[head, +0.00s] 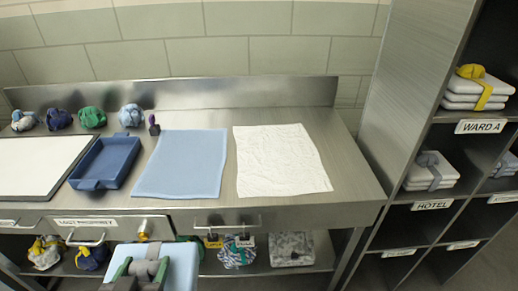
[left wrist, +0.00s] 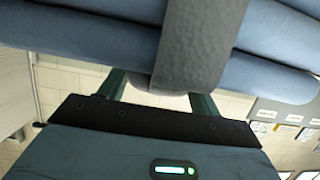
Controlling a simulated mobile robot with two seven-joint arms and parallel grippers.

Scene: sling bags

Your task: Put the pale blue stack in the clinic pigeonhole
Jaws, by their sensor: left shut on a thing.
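The pale blue stack (head: 183,268) is at the bottom of the head view, in front of the bench, with a grey band around it. In the left wrist view the stack (left wrist: 90,40) fills the top, its folded layers crossed by the grey band (left wrist: 198,45). My left gripper (head: 142,268) is shut on the stack at its band; its green fingers also show in the left wrist view (left wrist: 160,92). The pigeonhole unit (head: 420,75) stands at the right. Two lower labels (head: 399,253) are too small to read surely, so I cannot tell which is clinic. My right gripper is out of view.
The steel bench (head: 345,175) holds a blue tray (head: 127,150), a blue cloth (head: 185,160), a white towel (head: 280,160) and several rolled bundles. White stacks sit in the WARD A (head: 480,127) and HOTEL (head: 432,205) pigeonholes. A lower shelf (head: 325,262) holds more bundles.

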